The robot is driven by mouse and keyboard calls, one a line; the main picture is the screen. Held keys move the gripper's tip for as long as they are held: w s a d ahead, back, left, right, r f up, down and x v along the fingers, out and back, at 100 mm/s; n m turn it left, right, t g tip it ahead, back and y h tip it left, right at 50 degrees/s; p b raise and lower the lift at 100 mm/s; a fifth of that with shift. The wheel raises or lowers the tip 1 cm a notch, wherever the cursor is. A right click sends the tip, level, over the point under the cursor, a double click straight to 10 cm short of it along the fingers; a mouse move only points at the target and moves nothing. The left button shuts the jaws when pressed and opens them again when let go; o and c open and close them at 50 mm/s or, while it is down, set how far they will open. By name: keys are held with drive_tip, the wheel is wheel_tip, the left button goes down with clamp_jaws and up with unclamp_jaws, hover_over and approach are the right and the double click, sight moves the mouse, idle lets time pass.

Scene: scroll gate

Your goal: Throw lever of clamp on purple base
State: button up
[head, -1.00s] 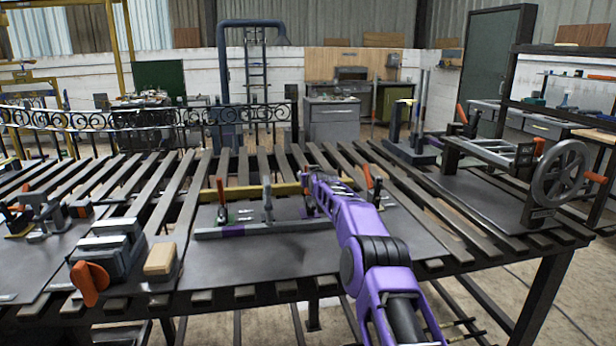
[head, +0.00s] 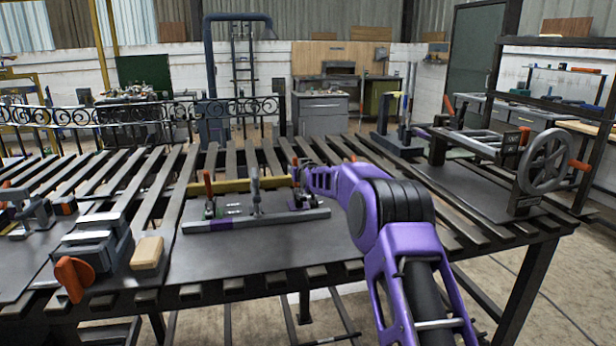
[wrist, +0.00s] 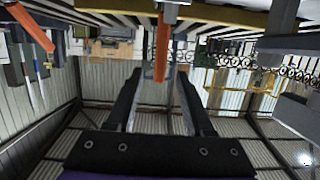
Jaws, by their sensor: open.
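A long grey bar (head: 275,219) with a purple patch (head: 222,224) near its left end lies on the dark plate. A toggle clamp with an upright orange-red lever (head: 208,184) stands behind that patch. A second clamp (head: 299,198) stands near the bar's right end, with my purple arm just right of it. In the wrist view, which is upside down, my gripper (wrist: 160,100) is open. An orange lever (wrist: 162,45) shows between and beyond its fingers; contact cannot be told. In the head view my fingers are hard to make out.
A grey post (head: 255,190) stands between the two clamps. A yellow bar (head: 232,186) runs behind them. A grey vise with an orange handle (head: 75,275) and a tan block (head: 147,252) sit at left. A handwheel machine (head: 543,160) is at right.

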drive_tip(key=v, duration=1.2)
